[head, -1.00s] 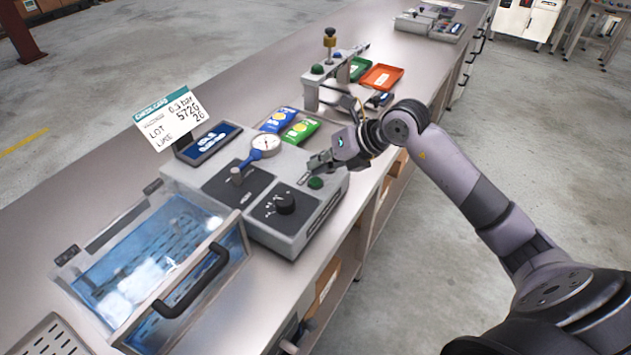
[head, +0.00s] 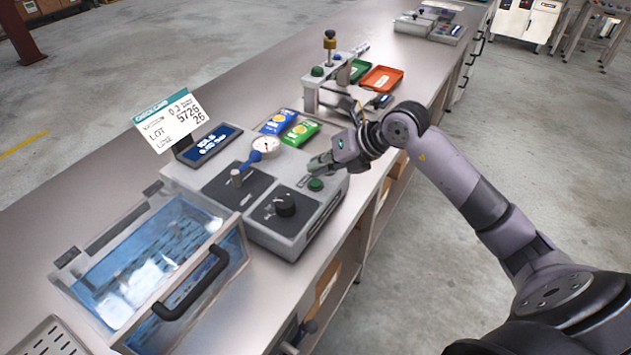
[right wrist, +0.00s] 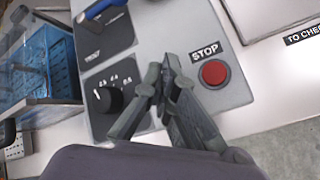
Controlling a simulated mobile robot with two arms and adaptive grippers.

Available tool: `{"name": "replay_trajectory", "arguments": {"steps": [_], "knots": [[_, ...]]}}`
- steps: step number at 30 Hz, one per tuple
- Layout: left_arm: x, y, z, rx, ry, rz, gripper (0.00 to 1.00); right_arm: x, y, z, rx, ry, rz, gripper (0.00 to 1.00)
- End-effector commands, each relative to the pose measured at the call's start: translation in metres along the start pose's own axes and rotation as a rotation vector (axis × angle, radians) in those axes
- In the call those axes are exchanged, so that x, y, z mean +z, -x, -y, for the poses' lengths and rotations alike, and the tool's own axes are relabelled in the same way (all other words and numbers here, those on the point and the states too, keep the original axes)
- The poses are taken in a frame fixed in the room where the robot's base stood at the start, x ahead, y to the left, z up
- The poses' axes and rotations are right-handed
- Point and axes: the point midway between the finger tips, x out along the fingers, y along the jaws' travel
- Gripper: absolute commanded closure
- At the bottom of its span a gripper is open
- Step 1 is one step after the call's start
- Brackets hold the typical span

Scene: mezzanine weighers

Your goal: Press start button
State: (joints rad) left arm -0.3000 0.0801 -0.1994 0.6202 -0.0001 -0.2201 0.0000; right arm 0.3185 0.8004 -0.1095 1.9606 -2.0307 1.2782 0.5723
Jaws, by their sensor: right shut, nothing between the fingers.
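The grey control unit stands on the bench, with a green button (head: 316,184) near its right front corner. That button's label is unreadable in the head view. My right gripper (head: 314,166) is shut and empty, just behind and above the green button; I cannot tell whether it touches the unit. In the right wrist view the shut fingers (right wrist: 165,72) point at the panel between the black dial (right wrist: 108,98) and a red button (right wrist: 214,73) labelled STOP. No green button shows there; the fingers may cover it. My left gripper is not in view.
A clear-lidded blue chamber (head: 98,262) with a black handle is left of the unit.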

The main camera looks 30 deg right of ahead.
Motion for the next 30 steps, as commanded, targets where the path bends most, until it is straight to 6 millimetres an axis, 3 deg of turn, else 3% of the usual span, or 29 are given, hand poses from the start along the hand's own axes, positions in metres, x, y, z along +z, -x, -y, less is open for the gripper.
{"name": "replay_trajectory", "arguments": {"steps": [30], "knots": [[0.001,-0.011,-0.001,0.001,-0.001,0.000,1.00,-0.006,-0.008,0.006,0.000,0.000,0.000,1.00]]}}
